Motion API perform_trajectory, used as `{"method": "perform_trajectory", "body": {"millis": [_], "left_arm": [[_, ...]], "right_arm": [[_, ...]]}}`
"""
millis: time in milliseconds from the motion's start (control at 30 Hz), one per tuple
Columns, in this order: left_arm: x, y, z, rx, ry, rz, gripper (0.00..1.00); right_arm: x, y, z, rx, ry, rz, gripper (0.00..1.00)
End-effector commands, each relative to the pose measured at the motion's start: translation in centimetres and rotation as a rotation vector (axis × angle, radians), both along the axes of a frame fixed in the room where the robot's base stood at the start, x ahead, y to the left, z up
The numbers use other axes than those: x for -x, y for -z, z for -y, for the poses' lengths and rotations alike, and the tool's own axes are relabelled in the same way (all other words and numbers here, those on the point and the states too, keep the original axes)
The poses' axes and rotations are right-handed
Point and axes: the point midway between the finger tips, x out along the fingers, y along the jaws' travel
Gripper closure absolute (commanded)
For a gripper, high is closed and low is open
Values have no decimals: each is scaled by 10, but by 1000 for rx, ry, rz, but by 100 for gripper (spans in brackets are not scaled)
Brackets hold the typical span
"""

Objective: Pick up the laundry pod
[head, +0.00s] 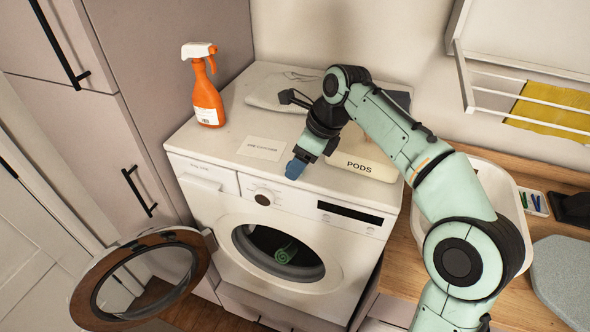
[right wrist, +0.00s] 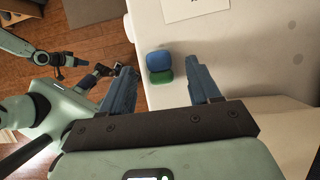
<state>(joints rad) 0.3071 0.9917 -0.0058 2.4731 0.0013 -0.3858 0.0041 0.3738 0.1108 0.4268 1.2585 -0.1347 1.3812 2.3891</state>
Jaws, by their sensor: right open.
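The laundry pod (right wrist: 159,61), blue with a green part, lies on the white washer top close to its edge in the right wrist view. My right gripper (right wrist: 165,82) is open, its two blue fingers on either side of the pod's position in the picture; I cannot tell how far above it they are. In the head view the right gripper (head: 296,168) is over the washer's front edge, and the pod is hidden there. My left gripper (right wrist: 101,70) shows small in the right wrist view, its jaws unclear.
A white box labelled PODS (head: 358,163) stands beside the right gripper. A card (head: 262,149), an orange spray bottle (head: 206,95) and a folded cloth (head: 268,92) are on the washer top (head: 226,134). The washer door (head: 140,282) hangs open; a green item (head: 286,252) is inside.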

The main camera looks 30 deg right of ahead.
Motion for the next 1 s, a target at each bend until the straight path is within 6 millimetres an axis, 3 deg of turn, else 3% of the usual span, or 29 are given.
{"method": "perform_trajectory", "body": {"millis": [300,367,433,467,800,1000], "left_arm": [[2,2,0,0,0,-2,57],[2,2,0,0,0,-2,57],[2,2,0,0,0,-2,57],[2,2,0,0,0,-2,57],[1,1,0,0,0,-1,57],[-13,-14,0,0,0,15,57]], "right_arm": [[-2,7,-2,-1,0,1,38],[-2,7,-2,-1,0,1,55],[-2,7,-2,-1,0,1,77],[-2,7,-2,-1,0,1,82],[-3,4,-2,0,-1,2,81],[-4,-27,-2,0,-1,9,81]]}}
